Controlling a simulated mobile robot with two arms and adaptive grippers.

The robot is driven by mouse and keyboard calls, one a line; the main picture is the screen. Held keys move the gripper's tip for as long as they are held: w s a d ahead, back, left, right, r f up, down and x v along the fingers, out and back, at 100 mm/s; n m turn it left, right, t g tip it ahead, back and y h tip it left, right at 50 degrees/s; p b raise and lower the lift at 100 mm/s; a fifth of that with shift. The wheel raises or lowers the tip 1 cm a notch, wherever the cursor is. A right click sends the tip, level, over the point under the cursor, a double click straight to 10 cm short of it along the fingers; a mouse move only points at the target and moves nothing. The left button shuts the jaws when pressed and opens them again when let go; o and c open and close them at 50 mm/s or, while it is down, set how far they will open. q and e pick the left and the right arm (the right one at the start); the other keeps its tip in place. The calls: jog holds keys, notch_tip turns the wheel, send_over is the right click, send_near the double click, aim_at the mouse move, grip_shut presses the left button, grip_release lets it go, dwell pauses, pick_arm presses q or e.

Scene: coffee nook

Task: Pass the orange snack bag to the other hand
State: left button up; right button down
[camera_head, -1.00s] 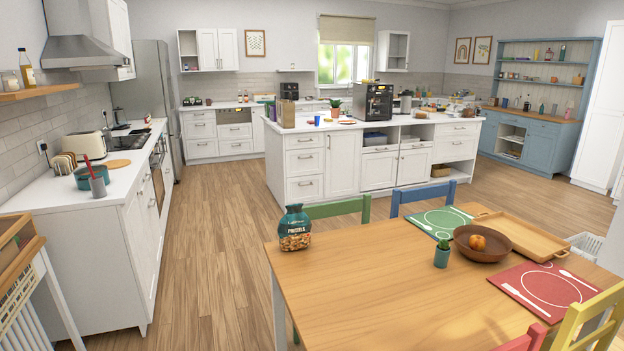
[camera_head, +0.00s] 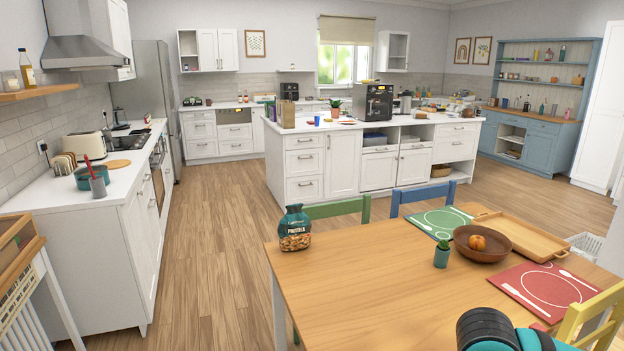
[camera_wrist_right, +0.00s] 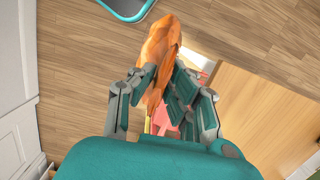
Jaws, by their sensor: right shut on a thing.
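The orange snack bag (camera_wrist_right: 161,55) shows in the right wrist view, upright in the picture between my right gripper's fingers. My right gripper (camera_wrist_right: 160,85) is shut on the bag's lower part, which the fingers partly hide. The bag is not visible in the head view. There, only a teal and black part of my right arm shows at the bottom right edge. My left gripper is in neither view.
A wooden table (camera_head: 390,290) fills the lower right.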

jog(key=n, duration=0.6)
jog(key=shift+w+d+r+n+g+h, duration=0.2)
jog(key=shift+d+n+g+h, duration=0.1)
jog(key=shift+d+n+g, duration=0.1)
jog(key=n, duration=0.4)
jog(key=n+h, duration=0.1)
jog(key=n, duration=0.1)
jog(key=shift+w+d+n, duration=0.1)
jog(key=shift+d+n, duration=0.2)
jog(key=shift+d, duration=0.1)
jog(key=shift+r, duration=0.1)
